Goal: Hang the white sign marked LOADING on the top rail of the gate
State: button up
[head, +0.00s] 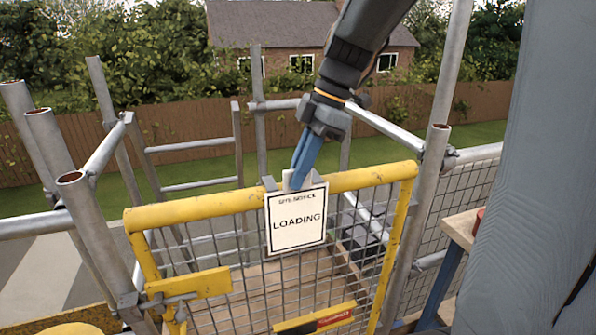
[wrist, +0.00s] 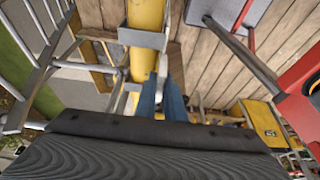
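The white LOADING sign (head: 297,218) is upright against the front of the yellow gate (head: 404,210), near the middle of its top rail (head: 216,203). Its two grey hooks sit at the rail, and in the wrist view one grey hook (wrist: 143,40) lies across the yellow rail (wrist: 145,14). Whether the hooks rest fully on the rail is hard to tell. My gripper (head: 294,183) comes down from above, its blue fingers close together on the sign's top tab between the hooks. The fingers (wrist: 162,80) also show beside the rail in the wrist view; they partly hide the tab.
Grey scaffold poles (head: 85,210) stand left of the gate, and another upright (head: 417,220) stands close on the right. A yellow latch piece (head: 190,286) is on the gate's left side. Wooden boards (head: 262,288) lie behind the mesh. A wooden-topped bench (head: 462,228) stands at right.

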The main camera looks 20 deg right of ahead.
jog(key=o, duration=0.5)
jog(key=b+v, duration=0.1)
jog(key=v, duration=0.6)
jog(key=shift+s+d+r, duration=0.1)
jog(key=shift+d+r, duration=0.05)
jog(key=shift+r, duration=0.2)
